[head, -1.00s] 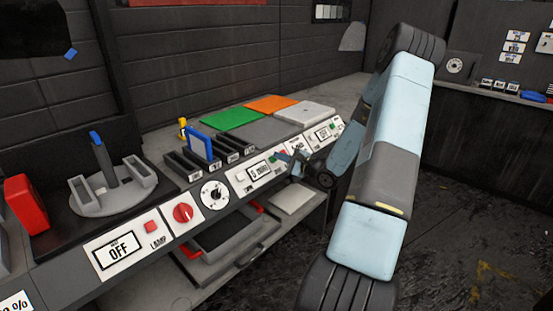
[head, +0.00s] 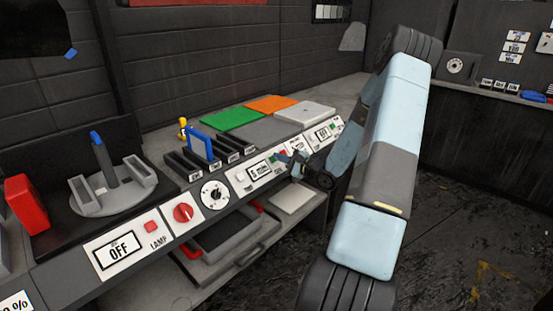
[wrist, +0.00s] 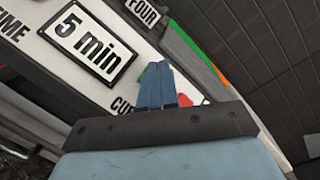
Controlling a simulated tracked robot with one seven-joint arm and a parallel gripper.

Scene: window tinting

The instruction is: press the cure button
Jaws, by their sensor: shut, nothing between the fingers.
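The control panel (wrist: 105,75) carries a "5 min" display (wrist: 88,40), which also shows in the head view (head: 261,170). A green button (wrist: 149,74) beside that display is partly covered by my fingers in the wrist view. A label starting "CU" is next to it, its end hidden by my gripper. My gripper (wrist: 163,66) is shut and empty, its fingertips over or at the green button; I cannot tell whether they touch it. In the head view my gripper (head: 287,158) is low at the panel front. A red part (wrist: 190,99) shows just right of the fingers.
Left along the bench are a dial (head: 215,194), a red knob (head: 183,212) and a lamp panel (head: 120,249) reading OFF. Slots with a blue-handled tool (head: 201,141) stand behind. Green (head: 233,118) and orange (head: 270,104) sheets lie further back. An open drawer (head: 225,245) is below.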

